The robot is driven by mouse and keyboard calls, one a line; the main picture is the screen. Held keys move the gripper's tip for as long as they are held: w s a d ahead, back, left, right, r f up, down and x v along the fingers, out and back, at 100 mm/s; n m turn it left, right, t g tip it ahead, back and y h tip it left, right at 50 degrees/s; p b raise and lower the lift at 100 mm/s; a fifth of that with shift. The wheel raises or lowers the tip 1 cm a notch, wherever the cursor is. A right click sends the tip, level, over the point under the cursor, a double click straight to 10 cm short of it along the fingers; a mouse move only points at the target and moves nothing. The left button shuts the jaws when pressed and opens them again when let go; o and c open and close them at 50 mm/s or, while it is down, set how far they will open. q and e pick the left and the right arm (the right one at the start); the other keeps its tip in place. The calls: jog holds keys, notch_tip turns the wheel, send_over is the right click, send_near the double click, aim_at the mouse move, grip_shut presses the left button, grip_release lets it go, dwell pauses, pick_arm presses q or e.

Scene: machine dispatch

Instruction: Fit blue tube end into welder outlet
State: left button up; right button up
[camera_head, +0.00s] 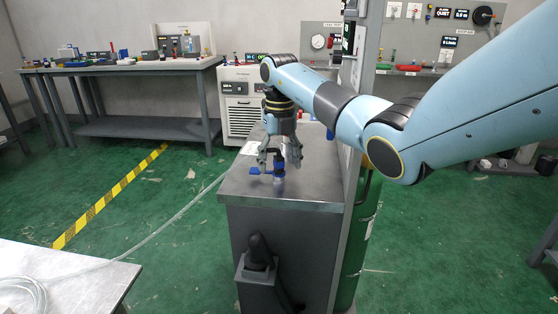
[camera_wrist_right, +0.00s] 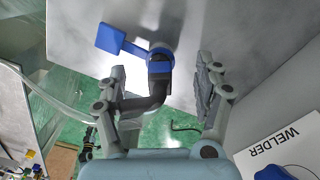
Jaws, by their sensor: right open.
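My right gripper (camera_head: 280,160) is open above the front of the metal-topped cabinet (camera_head: 305,185). A blue fitting with a flat lever (camera_head: 255,170) stands on that top, right by the fingertips. In the right wrist view, the fitting's blue collar and lever (camera_wrist_right: 110,39) are on a dark elbow pipe (camera_wrist_right: 150,102), which lies between the open fingers of my gripper (camera_wrist_right: 165,88); contact cannot be told. A clear tube (camera_wrist_right: 45,95) comes in from the left and passes behind the left finger. Its end is hidden. My left gripper is out of view.
A pale table (camera_head: 60,270) at lower left carries coiled clear tube (camera_head: 25,292); the tube runs across to the cabinet. A black torch in a holder (camera_head: 258,255) is on the cabinet front. In the wrist view a WELDER label (camera_wrist_right: 280,140) lies at right.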

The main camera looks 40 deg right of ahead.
jog(key=shift+r, duration=0.15)
dwell(0.4)
jog(key=shift+r+p, duration=2.4)
jog(key=shift+r, duration=0.5)
